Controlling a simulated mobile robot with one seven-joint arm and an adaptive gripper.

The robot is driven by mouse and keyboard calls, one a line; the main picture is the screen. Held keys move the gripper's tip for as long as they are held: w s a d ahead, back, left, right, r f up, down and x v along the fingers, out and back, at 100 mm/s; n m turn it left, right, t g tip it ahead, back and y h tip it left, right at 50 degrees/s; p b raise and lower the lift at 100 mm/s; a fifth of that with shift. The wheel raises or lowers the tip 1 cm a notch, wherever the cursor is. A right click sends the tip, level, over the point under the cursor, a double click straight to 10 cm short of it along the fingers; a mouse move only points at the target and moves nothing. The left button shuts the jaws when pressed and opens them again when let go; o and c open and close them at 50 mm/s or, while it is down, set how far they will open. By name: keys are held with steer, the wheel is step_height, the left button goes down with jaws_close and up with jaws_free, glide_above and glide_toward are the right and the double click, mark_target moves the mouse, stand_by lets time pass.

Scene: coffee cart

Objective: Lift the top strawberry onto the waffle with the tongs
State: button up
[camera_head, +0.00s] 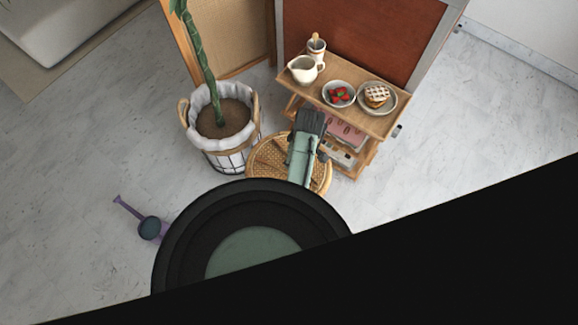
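Several red strawberries (341,95) lie in a small white bowl (327,98) on the top of a wooden cart (376,124). To the right, a waffle (377,94) sits on a light round plate (392,105). At the back left, a pale cup (316,52) holds a light brown upright item that may be the tongs; it is too small to be sure. My gripper (312,115) is seen from above near the cart's front edge, left of and in front of the bowl. Its fingers are too small and dark to tell open from shut.
A white pitcher (303,72) stands left of the bowl. Pink and white items (346,136) lie on the cart's lower shelf. A round woven stool (262,158) is below my arm. A potted plant (225,125) stands left, and a purple watering can (150,228) is on the floor.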

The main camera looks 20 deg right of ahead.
steer(key=shift+s+f, duration=0.2)
steer(key=shift+s, duration=0.2)
steer(key=f+b, duration=0.2)
steer(key=f, duration=0.1)
steer(key=f+b, duration=0.2)
steer(key=f, duration=0.1)
steer(key=shift+w+a+b, duration=0.15)
steer(key=shift+w+b, duration=0.05)
steer(key=shift+b, duration=0.1)
steer(key=shift+w+a+f+b, duration=0.1)
steer(key=shift+f+b, duration=0.1)
steer(key=shift+f, duration=0.55)
steer(key=shift+w+a+f+b, duration=0.1)
steer(key=shift+f+b, duration=0.1)
steer(key=shift+f, duration=0.5)
steer(key=shift+d, duration=0.1)
steer(key=c, duration=0.7)
